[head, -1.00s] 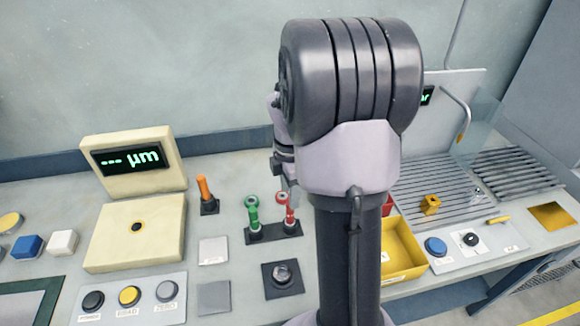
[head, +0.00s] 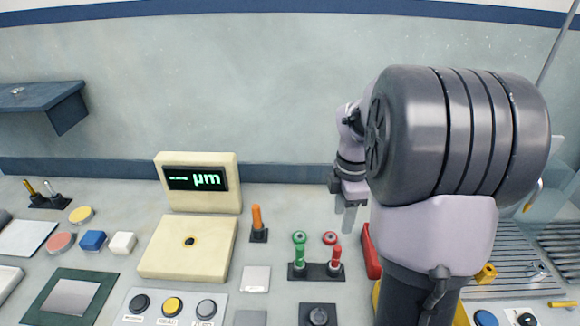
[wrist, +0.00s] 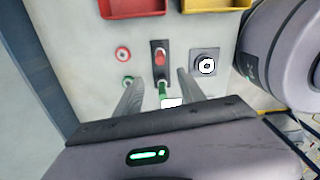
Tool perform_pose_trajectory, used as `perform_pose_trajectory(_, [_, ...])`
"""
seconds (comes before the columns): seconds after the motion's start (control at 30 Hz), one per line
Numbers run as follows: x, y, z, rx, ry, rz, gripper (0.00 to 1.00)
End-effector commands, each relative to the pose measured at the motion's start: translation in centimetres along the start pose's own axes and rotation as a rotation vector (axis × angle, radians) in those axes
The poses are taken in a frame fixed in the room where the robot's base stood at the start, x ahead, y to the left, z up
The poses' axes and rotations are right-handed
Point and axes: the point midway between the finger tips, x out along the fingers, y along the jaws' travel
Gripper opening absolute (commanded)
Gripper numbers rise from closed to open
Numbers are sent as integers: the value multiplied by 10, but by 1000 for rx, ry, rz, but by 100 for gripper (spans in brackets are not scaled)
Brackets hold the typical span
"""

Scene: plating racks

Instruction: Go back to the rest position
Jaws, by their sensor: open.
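My gripper (head: 349,215) hangs above the bench with its fingers pointing down, behind and to the right of a black stand (head: 316,271). The wrist view shows its two fingers (wrist: 158,80) spread apart, with nothing held between them. A green-handled tool (head: 298,258) and a red-handled tool (head: 335,258) stand upright in the stand. In the wrist view the green handle (wrist: 164,94) shows between the fingers, partly hidden lower down. The red handle (wrist: 160,57) shows beyond it. My arm hides part of the bench on the right.
A cream gauge (head: 188,248) with a lit display stands left of the tools, beside an orange-handled item (head: 257,220). A red bin (head: 371,252) is right of the stand. A dark shelf (head: 40,97) juts from the left wall. The space above the bench's middle is clear.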

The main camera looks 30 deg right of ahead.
Motion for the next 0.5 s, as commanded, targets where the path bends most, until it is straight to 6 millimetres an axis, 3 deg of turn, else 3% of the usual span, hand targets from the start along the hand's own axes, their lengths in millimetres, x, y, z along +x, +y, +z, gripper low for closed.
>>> perform_pose_trajectory(0.07, [-3,-2,-8,31,2,14,47])
perform_pose_trajectory(0.17, [-19,-24,-54,243,34,92,47])
perform_pose_trajectory(0.3, [-36,-100,-141,766,219,198,47])
perform_pose_trajectory(0.4, [-30,-157,-178,1107,393,181,47])
perform_pose_trajectory(0.5, [-20,-197,-196,1348,522,115,47])
